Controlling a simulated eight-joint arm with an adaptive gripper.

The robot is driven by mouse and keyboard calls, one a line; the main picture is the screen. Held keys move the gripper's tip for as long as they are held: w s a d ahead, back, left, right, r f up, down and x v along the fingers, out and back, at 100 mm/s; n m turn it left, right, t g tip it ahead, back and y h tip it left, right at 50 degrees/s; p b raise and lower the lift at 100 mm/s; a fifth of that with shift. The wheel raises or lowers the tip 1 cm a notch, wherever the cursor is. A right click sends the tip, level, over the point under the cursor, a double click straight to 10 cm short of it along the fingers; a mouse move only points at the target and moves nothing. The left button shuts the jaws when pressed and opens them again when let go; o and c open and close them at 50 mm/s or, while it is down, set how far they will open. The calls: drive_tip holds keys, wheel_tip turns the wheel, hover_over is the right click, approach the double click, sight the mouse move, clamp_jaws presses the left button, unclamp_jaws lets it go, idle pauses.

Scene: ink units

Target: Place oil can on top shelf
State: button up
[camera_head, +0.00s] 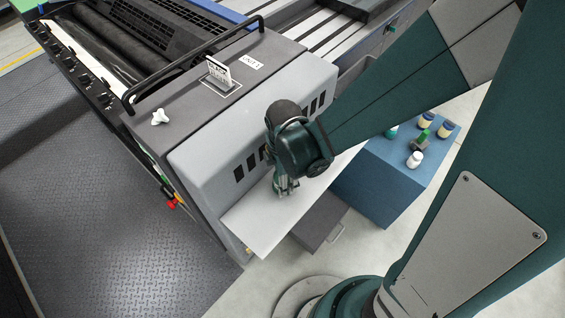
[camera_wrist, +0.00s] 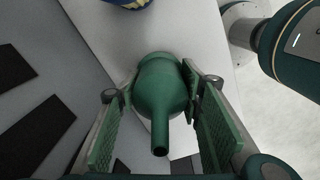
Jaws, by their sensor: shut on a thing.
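The oil can (camera_wrist: 160,95) is green with a round body and a narrow spout pointing toward the bottom of the wrist view. My gripper (camera_wrist: 159,84) has its two green pads on either side of the can body and is shut on it. In the head view my gripper (camera_head: 285,189) points down over a pale flat shelf (camera_head: 262,226) on the side of the grey machine. The can is mostly hidden there by my gripper. The shelf surface also shows behind the can in the wrist view (camera_wrist: 105,35). I cannot tell whether the can touches it.
The grey machine housing (camera_head: 225,125) with dark vent slots borders the shelf. A blue cabinet (camera_head: 375,185) to the right carries several small jars and a green item (camera_head: 420,141). A grey box (camera_head: 321,222) sits below the shelf. A blue-and-cream item (camera_wrist: 128,3) shows at the wrist view's top.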

drive_tip(key=shift+f, duration=0.15)
drive_tip(key=o, duration=1.1)
drive_tip(key=shift+r, duration=0.2)
drive_tip(key=shift+r+p, duration=1.55)
drive_tip(key=shift+r, duration=4.4)
